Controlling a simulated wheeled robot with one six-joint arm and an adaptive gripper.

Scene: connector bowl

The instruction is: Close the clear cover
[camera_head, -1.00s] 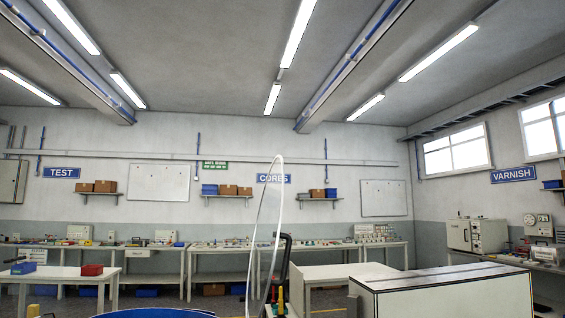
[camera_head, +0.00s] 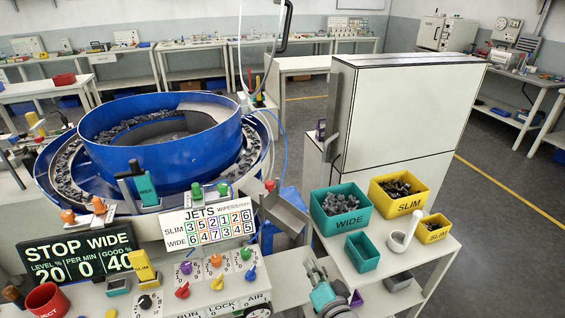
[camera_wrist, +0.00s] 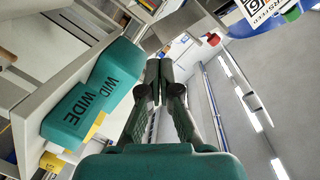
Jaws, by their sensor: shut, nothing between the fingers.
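The clear cover (camera_head: 240,45) stands raised, seen nearly edge-on behind the blue bowl feeder (camera_head: 165,145) in the head view. Only its pale rim shows well, and its top runs out of the picture. A black handle (camera_head: 286,25) is at its right. The bowl is uncovered and dark connectors lie in it. My gripper (camera_wrist: 160,68) is shut and empty in the wrist view, well away from the cover. Part of my arm shows at the bottom of the head view, but its fingertips cannot be made out there.
A control panel (camera_head: 215,272) with coloured knobs and a jets sign (camera_head: 207,222) stand before the bowl.

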